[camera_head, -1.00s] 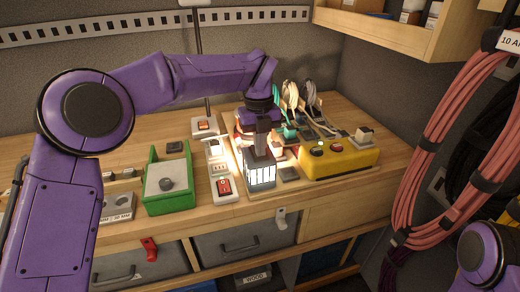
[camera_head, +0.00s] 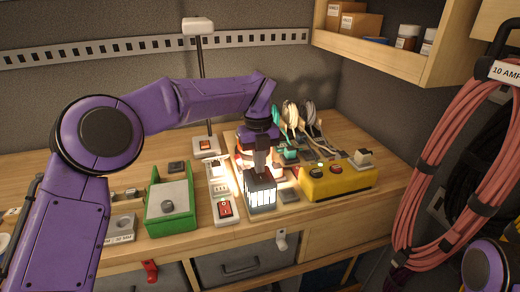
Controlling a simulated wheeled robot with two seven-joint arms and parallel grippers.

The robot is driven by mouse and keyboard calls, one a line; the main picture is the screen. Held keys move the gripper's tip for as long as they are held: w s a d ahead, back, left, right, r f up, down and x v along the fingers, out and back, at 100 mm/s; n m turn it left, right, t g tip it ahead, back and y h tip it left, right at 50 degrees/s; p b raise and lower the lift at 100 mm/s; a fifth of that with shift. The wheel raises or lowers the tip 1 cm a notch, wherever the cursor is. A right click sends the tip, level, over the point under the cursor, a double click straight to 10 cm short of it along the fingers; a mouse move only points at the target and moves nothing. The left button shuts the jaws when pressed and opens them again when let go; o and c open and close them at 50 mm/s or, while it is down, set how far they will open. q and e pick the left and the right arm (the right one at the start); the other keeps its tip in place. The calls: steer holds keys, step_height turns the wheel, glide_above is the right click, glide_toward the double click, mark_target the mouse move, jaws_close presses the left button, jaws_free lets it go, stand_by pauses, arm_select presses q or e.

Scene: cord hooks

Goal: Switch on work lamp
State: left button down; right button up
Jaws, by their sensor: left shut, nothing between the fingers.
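A lamp with a white head (camera_head: 198,25) stands on a thin dark pole at the back of the bench. Its white base (camera_head: 206,146) carries a small orange-red switch (camera_head: 205,145). I cannot tell whether the head is lit. My left gripper (camera_head: 261,163) points down over a dark box with bright white panels (camera_head: 260,194); its fingers are shut and empty. I cannot tell whether they touch the box. A white power strip (camera_head: 218,188) with a red switch (camera_head: 225,209) lies left of it. My right gripper is out of view.
A green box (camera_head: 170,212) stands to the left and a yellow control box (camera_head: 337,182) to the right. Cords hang on hooks (camera_head: 294,120) behind. Pink coiled cords (camera_head: 455,150) hang at the right. A shelf (camera_head: 390,50) juts out above.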

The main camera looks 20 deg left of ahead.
arm_select(q)
step_height(320, 180, up, 4)
steer(key=p, duration=0.2)
steer(key=shift+s+r+p, duration=0.1)
steer(key=shift+r+p, duration=0.15)
steer(key=shift+p, duration=0.15)
steer(key=shift+s+d+r+b, duration=0.15)
steer(key=shift+s+r+b, duration=0.1)
steer(key=shift+r+b, duration=0.5)
step_height(320, 180, up, 6)
glide_above(261, 179)
steer(key=shift+s+r, duration=0.1)
steer(key=shift+r, duration=0.65)
